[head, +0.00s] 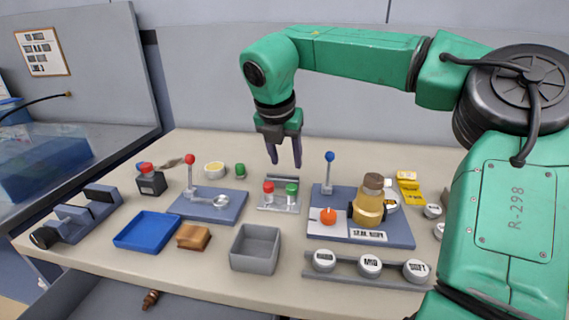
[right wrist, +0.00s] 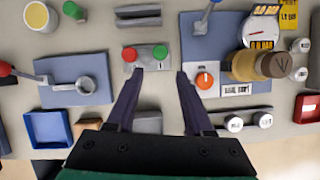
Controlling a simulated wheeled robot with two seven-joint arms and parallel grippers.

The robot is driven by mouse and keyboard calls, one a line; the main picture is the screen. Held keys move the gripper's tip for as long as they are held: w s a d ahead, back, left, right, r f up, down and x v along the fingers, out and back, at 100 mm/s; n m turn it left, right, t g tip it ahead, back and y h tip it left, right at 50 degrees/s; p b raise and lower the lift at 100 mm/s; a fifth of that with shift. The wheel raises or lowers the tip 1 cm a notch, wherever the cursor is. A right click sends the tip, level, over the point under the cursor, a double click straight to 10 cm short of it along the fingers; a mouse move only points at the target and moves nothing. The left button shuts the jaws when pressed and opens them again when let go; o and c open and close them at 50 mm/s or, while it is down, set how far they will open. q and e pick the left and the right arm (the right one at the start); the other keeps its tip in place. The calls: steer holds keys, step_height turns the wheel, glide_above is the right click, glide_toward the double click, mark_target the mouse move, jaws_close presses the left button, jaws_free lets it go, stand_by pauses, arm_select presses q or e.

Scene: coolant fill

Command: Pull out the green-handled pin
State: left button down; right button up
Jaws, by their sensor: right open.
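The green-handled pin (head: 292,190) stands upright in a small grey metal holder (head: 280,208), just right of a red-handled pin (head: 268,188). In the right wrist view the green handle (right wrist: 160,52) lies between the lines of my two fingers, slightly beyond their tips, with the red handle (right wrist: 130,54) to its left. My right gripper (head: 285,161) points down above and behind the holder, open and empty, apart from both pins; its spread fingers also show in the right wrist view (right wrist: 158,76). My left gripper is not in view.
A blue panel with a blue-knobbed lever (head: 329,158), an orange knob and an amber jar (head: 369,207) stands right of the holder. A red-knobbed lever (head: 190,164) stands left. A grey bin (head: 256,247) and blue tray (head: 147,231) are in front.

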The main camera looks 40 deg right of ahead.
mark_target(292, 186)
steer(key=p+x, duration=0.1)
steer(key=x, duration=1.2)
steer(key=shift+s, duration=0.1)
steer(key=c, duration=0.8)
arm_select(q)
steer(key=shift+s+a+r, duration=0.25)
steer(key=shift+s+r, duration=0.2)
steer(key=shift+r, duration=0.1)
arm_select(e)
steer(key=shift+r, duration=0.4)
steer(key=shift+r+p, duration=0.35)
steer(key=shift+r, duration=0.65)
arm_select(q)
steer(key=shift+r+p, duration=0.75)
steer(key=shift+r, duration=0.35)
arm_select(e)
steer(key=shift+r, duration=1.9)
